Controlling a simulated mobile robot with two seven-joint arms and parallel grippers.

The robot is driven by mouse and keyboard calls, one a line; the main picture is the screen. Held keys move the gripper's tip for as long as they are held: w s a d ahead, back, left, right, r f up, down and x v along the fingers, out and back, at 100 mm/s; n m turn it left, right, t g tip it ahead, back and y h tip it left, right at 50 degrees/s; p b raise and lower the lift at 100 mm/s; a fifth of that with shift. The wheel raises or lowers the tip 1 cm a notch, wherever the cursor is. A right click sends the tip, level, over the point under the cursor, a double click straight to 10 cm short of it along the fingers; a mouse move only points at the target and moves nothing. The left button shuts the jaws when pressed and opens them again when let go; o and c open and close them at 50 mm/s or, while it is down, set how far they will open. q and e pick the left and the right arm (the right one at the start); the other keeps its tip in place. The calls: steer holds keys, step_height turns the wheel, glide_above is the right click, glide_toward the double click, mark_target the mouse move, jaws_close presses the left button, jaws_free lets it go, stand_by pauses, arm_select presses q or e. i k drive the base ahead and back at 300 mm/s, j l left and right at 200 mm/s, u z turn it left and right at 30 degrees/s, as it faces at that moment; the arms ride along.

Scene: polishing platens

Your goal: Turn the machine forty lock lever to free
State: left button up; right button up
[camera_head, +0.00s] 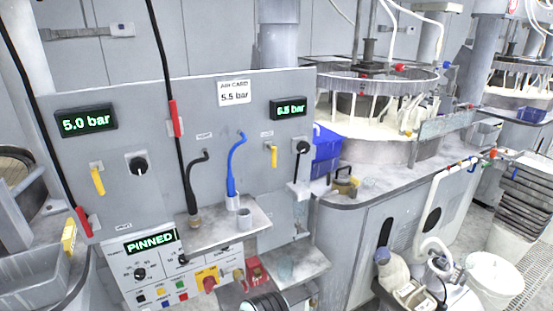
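A grey machine panel (130,210) fills the left half of the head view. A green display (150,243) on it reads "PINNED". A yellow lever (98,181) hangs down at the panel's left, and a second yellow lever (274,158) hangs down at its right. A black knob (138,166) sits beside the left yellow lever. A black-knobbed handle (302,148) is at the right edge. A black curved piece (195,180) and a blue curved piece (234,170) rise from the ledge. I cannot read which is the lock lever. Neither gripper is in view.
A small ledge (205,232) juts out above a control box (150,280) with buttons. A round platen machine (375,115) stands behind right. Bottles (393,268) and a white bucket (495,285) stand at lower right.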

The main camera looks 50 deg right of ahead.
mark_target(273, 150)
steer(key=z, duration=0.45)
steer(key=l+z, duration=0.1)
steer(key=z, duration=0.35)
steer(key=i+z, duration=0.1)
steer(key=z, duration=0.75)
steer(key=i+l, duration=0.05)
